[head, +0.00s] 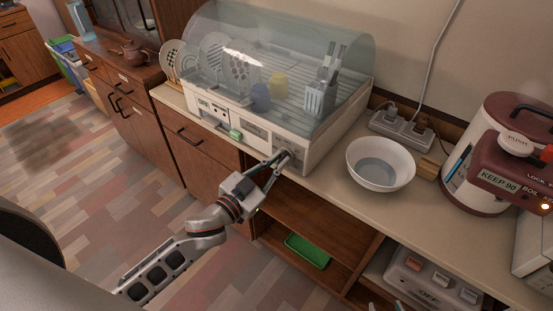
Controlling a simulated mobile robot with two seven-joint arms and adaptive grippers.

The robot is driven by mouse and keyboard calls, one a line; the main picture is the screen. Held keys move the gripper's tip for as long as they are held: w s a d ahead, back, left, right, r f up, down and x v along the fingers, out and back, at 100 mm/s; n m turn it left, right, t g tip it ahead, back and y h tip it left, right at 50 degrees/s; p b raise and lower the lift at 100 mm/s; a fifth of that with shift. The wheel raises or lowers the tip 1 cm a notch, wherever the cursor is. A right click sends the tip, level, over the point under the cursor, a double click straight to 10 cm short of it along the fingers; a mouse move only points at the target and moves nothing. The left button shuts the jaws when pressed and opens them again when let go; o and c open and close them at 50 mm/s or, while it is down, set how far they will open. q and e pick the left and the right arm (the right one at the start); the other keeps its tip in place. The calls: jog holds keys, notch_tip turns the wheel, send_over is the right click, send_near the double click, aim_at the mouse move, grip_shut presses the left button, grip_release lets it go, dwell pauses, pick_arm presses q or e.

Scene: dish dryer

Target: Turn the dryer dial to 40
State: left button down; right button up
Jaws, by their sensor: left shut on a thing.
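The dish dryer (299,163) stands on the counter, with a white body and a clear domed lid that is down. My left gripper (283,158) is at the right part of the dryer's front panel, shut on the dryer dial. The fingers cover the dial, so its pointer and setting cannot be read. A green button (235,134) sits low on the front, left of the gripper. My right gripper is not in view.
A white bowl (381,163) stands on the counter right of the dryer, in front of a power strip (401,129). A dark red and white water boiler (481,170) stands further right. Plates, cups and a utensil holder (320,99) are inside the dryer. An open shelf below holds a green tray (308,250).

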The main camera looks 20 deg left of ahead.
pick_arm(q)
jog(key=m, duration=0.2)
jog(key=m+p, duration=0.1)
jog(key=shift+d+m, duration=0.2)
jog(key=shift+m, duration=0.2)
jog(key=m, duration=0.3)
jog(key=shift+s+d+f+m+p, duration=0.1)
jog(key=shift+d+f+m+p, duration=0.05)
jog(key=shift+m+p, duration=0.2)
jog(key=m, duration=0.8)
jog(key=f+m, duration=0.1)
jog(key=m, duration=0.7)
jog(key=a+f+m, duration=0.1)
jog(key=m, duration=0.8)
jog(key=shift+f, duration=0.1)
jog(key=c, duration=2.1)
grip_release()
jog(key=shift+c, duration=0.2)
